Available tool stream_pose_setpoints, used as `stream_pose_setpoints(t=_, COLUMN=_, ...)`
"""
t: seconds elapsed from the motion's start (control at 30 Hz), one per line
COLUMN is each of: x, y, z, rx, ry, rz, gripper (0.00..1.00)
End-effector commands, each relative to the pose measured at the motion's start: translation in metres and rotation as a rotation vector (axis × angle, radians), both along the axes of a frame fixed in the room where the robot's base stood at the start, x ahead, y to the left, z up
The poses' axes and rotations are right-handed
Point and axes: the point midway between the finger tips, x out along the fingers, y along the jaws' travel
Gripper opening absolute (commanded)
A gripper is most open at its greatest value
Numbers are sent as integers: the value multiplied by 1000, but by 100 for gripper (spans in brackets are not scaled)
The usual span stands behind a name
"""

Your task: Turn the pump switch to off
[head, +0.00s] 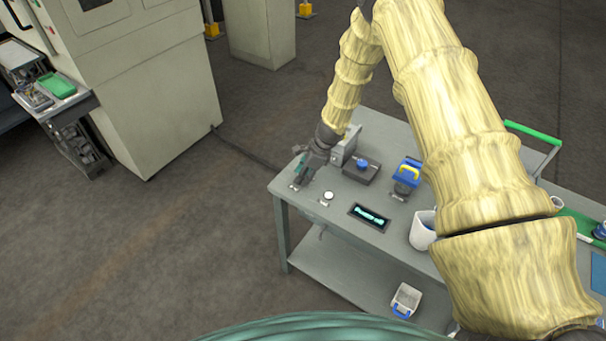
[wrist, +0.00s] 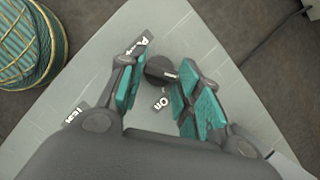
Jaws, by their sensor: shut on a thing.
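The pump switch is a dark round knob (wrist: 160,68) with a short white mark on its right side. In the wrist view it sits between the teal-padded fingers of my gripper (wrist: 156,83), which is shut on it. The lettering is partly hidden and hard to read. In the head view my gripper (head: 304,172) is down at the left corner of the grey bench and hides the knob.
A ribbed green thing (wrist: 28,42) stands at the wrist view's upper left.

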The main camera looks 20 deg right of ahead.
Motion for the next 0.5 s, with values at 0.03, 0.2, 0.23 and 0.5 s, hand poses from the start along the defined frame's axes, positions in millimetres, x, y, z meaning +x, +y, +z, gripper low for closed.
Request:
stream_pose_setpoints(t=0.03, x=0, y=0, z=0, rx=-1, ry=-2, rz=1, gripper=10)
stream_pose_setpoints(t=0.2, x=0, y=0, z=0, rx=-1, ry=-2, rz=1, gripper=10)
stream_pose_setpoints(t=0.23, x=0, y=0, z=0, rx=-1, ry=-2, rz=1, gripper=10)
stream_pose_setpoints(t=0.5, x=0, y=0, z=0, rx=0, ry=-1, rz=1, gripper=55)
